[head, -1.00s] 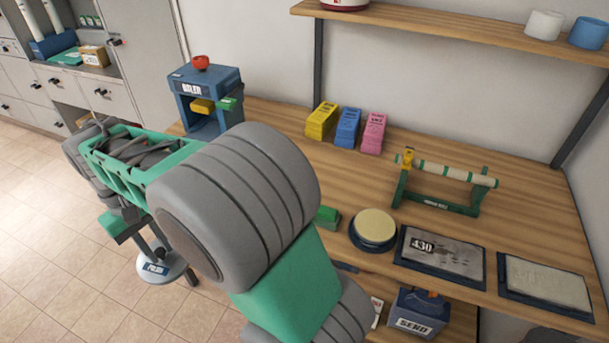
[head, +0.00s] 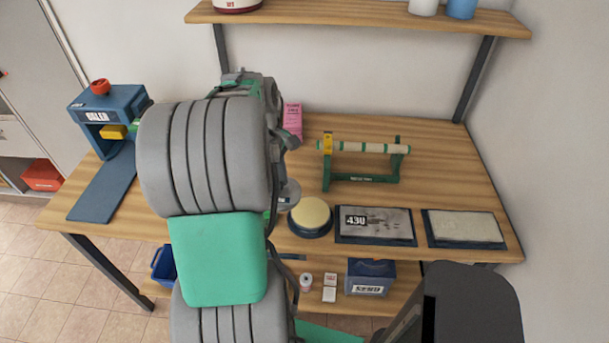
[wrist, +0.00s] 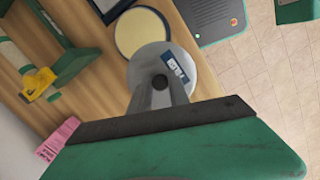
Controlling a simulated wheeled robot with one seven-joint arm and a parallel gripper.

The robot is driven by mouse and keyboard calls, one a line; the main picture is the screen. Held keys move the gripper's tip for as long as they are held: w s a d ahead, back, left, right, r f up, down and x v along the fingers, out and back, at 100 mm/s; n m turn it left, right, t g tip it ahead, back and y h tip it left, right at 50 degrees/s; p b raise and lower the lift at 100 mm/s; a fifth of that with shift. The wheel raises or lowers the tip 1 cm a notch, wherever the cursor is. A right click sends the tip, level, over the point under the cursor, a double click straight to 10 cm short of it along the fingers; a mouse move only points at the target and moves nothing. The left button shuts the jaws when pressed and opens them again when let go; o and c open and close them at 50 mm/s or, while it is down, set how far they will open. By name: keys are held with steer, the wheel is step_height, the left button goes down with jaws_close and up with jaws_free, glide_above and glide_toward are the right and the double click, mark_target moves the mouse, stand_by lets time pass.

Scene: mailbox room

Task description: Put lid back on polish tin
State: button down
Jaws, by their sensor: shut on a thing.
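The lid (wrist: 200,75) is a grey disc with a blue label and a dark centre knob. My gripper (wrist: 160,84) is shut on that knob, and the lid hangs flat below the fingers. In the head view the lid (head: 290,194) shows partly behind my arm, just left of the polish tin (head: 311,214). The tin is a low, dark-blue round container with cream polish, open on the bench. In the wrist view the tin (wrist: 142,33) lies just beyond the lid, whose edge overlaps the tin's rim in the picture. The height between them is unclear.
Right of the tin lie a grey plate marked 430 (head: 376,224) and a pale pad (head: 464,228). A green stand with a roller (head: 362,178) stands behind the tin. A pink box (head: 292,121) stands farther back. A blue press (head: 110,119) stands at the left.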

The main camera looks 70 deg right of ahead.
steer(key=s+f+b, duration=0.1)
steer(key=s, duration=0.1)
steer(key=s+d+f+b, duration=0.1)
steer(key=s+b, duration=0.1)
steer(key=s, duration=0.1)
steer(key=s+f+b, duration=0.1)
steer(key=s+f, duration=0.1)
steer(key=s, duration=0.1)
steer(key=shift+d+f, duration=0.1)
steer(key=shift+d, duration=0.3)
steer(key=shift+f+b, duration=0.5)
steer(key=shift+f, duration=0.5)
steer(key=shift+s+r+p, duration=0.1)
steer(key=shift+p, duration=0.5)
steer(key=shift+f+p, duration=0.25)
steer(key=shift+p, duration=0.15)
stand_by(1.1)
steer(key=c, duration=1.1)
jaws_free()
steer(key=shift+c, duration=0.2)
steer(key=shift+o, duration=0.4)
